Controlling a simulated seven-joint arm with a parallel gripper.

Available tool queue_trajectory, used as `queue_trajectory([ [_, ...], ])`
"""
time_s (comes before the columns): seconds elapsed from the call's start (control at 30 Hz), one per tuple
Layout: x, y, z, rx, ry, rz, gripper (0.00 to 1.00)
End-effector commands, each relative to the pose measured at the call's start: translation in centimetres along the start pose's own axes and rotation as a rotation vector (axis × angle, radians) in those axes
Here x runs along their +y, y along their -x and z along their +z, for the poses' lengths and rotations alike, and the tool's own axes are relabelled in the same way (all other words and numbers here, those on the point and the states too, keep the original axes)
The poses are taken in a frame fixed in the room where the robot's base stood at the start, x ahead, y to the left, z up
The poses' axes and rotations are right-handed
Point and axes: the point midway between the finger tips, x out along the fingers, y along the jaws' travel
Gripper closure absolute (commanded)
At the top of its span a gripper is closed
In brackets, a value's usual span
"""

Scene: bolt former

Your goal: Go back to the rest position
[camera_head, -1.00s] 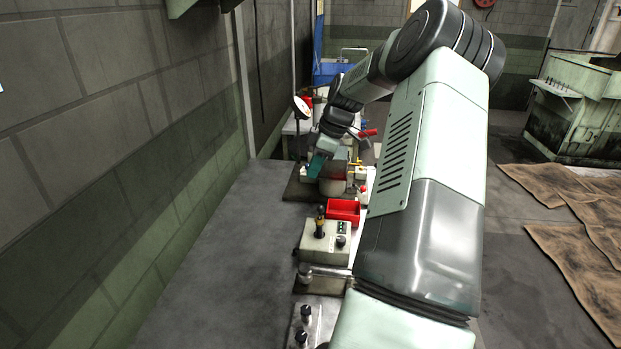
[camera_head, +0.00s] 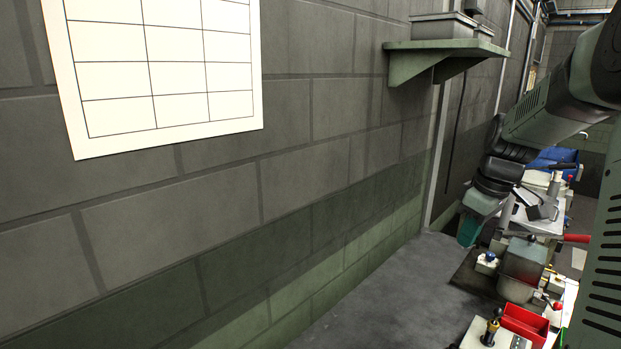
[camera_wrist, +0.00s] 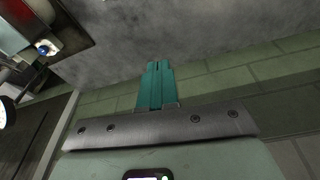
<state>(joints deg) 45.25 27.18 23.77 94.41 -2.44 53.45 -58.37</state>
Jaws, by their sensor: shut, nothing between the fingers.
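My gripper (camera_head: 469,231) shows at the right of the head view, at the end of my arm, with its teal fingers pointing down. It hangs above the grey bench top, near the wall and left of the machine parts. In the wrist view my gripper (camera_wrist: 158,68) has its teal fingers together with nothing between them. The fingers touch nothing that I can see. Part of my arm runs along the right edge of the head view and hides some of the bench there.
A red tray (camera_head: 524,326), a box with a black knob (camera_head: 490,333) and a machine with a red-handled lever (camera_head: 575,238) stand right of my gripper. A wall shelf (camera_head: 446,50) juts out above. The grey bench top (camera_head: 390,290) by the wall is clear.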

Motion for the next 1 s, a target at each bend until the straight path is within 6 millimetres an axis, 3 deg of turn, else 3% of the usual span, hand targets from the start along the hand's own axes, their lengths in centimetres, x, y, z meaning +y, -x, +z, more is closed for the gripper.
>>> queue_trajectory([
  [0.03,-2.4,2.0,-1.0,-0.013,-0.044,0.037,1.00],
  [0.2,-9.3,7.2,-2.2,0.024,-0.265,0.132,1.00],
  [0.43,-18.1,12.5,-0.9,0.199,-0.587,0.162,1.00],
  [0.6,-22.3,14.1,0.8,0.321,-0.766,0.102,1.00],
  [0.8,-25.9,14.8,2.5,0.425,-0.921,-0.003,1.00],
  [1.0,-30.6,14.1,5.0,0.342,-0.694,0.092,1.00],
])
